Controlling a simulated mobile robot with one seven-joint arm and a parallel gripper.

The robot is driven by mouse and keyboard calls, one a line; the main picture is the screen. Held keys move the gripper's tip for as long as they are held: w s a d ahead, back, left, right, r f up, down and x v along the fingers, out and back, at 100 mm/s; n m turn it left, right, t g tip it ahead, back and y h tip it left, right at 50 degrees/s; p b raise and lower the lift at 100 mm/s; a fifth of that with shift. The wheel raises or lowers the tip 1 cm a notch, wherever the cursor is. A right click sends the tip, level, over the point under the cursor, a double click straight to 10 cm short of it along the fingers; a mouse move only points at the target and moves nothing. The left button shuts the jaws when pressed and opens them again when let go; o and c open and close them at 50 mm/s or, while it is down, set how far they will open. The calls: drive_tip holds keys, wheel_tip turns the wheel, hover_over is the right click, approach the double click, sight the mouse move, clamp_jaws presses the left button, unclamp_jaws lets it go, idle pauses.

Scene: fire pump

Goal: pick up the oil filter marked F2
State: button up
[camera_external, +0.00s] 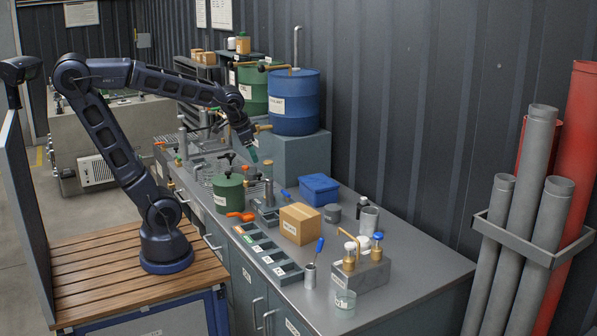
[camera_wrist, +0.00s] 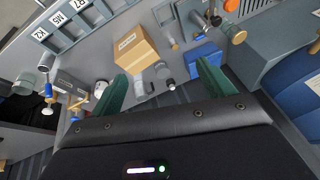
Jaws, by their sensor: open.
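No marking F2 can be read in either view, so I cannot tell which thing is the oil filter. My gripper (camera_external: 254,154) is raised over the far part of the bench, left of the blue drum. In the wrist view its two green fingers (camera_wrist: 162,72) are spread apart with nothing held; small grey cylindrical things appear between them, well beyond the tips.
A cardboard box (camera_external: 300,224) and a blue box (camera_external: 319,189) stand mid-bench. A labelled slotted rack (camera_external: 268,257) runs along the front edge. A green pot (camera_external: 229,192) is near the arm. The blue drum (camera_external: 294,103) stands on a block behind.

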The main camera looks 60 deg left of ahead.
drive_tip(key=w+d+f+m, duration=0.2)
drive_tip(key=w+d+f, duration=0.1)
drive_tip(key=w+d, duration=0.4)
drive_tip(key=m+g+h, duration=0.1)
drive_tip(key=m+h, duration=0.4)
drive_tip(key=m, duration=0.2)
hover_over(360, 239)
drive_tip(key=a, duration=0.1)
wheel_tip(360, 239, down, 13)
drive_tip(key=f, duration=0.9)
drive_tip(key=shift+s, duration=0.3)
drive_tip(key=shift+x, duration=3.3)
drive_tip(key=shift+c, duration=0.4)
drive_tip(key=c, duration=1.1)
